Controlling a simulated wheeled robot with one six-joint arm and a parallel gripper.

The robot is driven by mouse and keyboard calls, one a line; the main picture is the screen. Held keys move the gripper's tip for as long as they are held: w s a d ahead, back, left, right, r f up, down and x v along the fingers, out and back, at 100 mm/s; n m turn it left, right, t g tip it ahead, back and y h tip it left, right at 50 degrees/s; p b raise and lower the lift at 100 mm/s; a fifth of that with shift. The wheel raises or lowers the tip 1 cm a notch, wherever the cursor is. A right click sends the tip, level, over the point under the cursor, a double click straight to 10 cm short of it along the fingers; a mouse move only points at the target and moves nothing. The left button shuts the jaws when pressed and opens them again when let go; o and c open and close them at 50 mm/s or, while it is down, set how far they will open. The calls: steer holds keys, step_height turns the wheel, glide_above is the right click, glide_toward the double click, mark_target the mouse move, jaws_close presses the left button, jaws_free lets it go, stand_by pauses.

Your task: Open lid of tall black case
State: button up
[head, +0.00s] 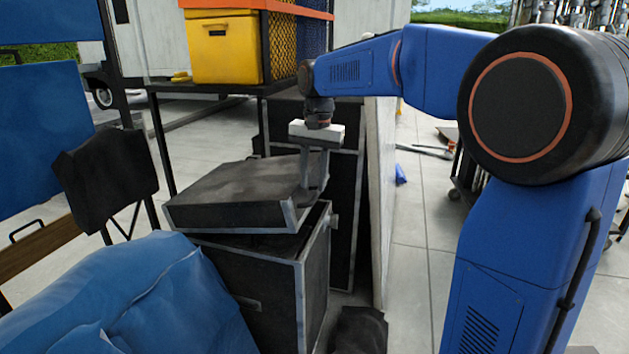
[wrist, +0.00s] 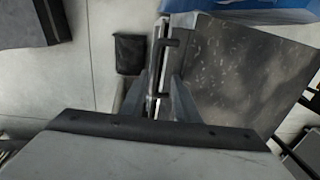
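The tall black case (head: 262,295) stands upright on the floor in the head view, with pale metal edging. Its dark lid (head: 235,190) sits tilted and askew on top, with a gap over the body on the right side. The lid also fills the right of the wrist view (wrist: 240,70). My gripper (head: 312,185) reaches down to the lid's right edge. In the wrist view, my gripper's fingers (wrist: 163,92) lie on both sides of that edge, beside a dark handle-like bracket (wrist: 162,65). Whether they pinch it cannot be told.
A blue cover (head: 140,300) lies at the front left. Another black case (head: 345,190) stands behind, against a pale panel (head: 380,190). A yellow bin (head: 225,45) is on a shelf behind. A dark bag (head: 358,330) lies on the floor at right.

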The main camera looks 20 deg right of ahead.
steer(key=shift+f, duration=0.2)
steer(key=shift+r, duration=0.1)
step_height(320, 180, up, 20)
stand_by(3.1)
steer(key=shift+s, duration=0.15)
